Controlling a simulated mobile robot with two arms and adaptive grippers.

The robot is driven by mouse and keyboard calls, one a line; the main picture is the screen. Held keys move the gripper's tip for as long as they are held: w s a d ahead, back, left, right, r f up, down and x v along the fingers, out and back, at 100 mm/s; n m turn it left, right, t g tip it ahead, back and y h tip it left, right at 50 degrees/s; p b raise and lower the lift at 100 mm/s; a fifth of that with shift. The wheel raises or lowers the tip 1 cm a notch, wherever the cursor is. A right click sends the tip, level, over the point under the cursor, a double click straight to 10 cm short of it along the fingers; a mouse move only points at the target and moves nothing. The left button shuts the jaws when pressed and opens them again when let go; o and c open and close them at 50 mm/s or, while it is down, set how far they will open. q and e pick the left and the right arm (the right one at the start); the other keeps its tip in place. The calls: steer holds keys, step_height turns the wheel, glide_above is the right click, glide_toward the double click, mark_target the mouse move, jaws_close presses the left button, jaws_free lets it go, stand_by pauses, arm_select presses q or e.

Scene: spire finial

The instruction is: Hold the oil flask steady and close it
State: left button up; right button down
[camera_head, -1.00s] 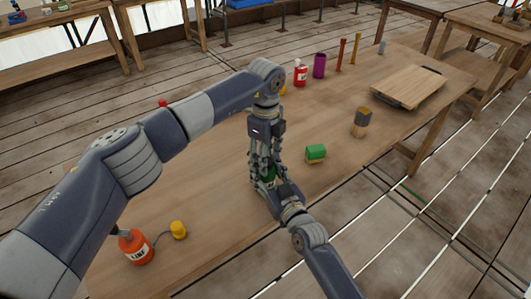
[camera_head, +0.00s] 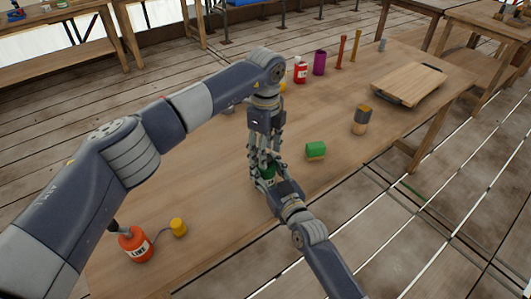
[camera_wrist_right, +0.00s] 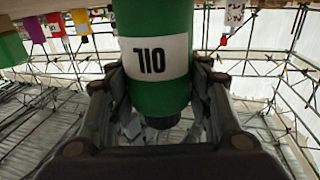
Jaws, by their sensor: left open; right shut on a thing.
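The oil flask (camera_head: 268,172) is green, mostly hidden between my grippers at the table's near edge in the head view. In the right wrist view the flask (camera_wrist_right: 158,85) shows a white label, upside down, and a dark narrow end. My right gripper (camera_head: 274,184) is shut around the flask; its fingers flank it in the wrist view. My left gripper (camera_head: 264,172) points down over the flask from above, its fingers open around the flask's top. Whether they touch it, and whether a stopper is on the flask, I cannot tell.

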arm_select(q)
steer(key=shift+r, duration=1.45)
steer(key=shift+c, duration=0.2)
steer(key=shift+r, duration=1.75)
steer(key=shift+f, duration=0.1)
steer(key=shift+f, duration=3.9)
steer(key=shift+c, duration=0.6)
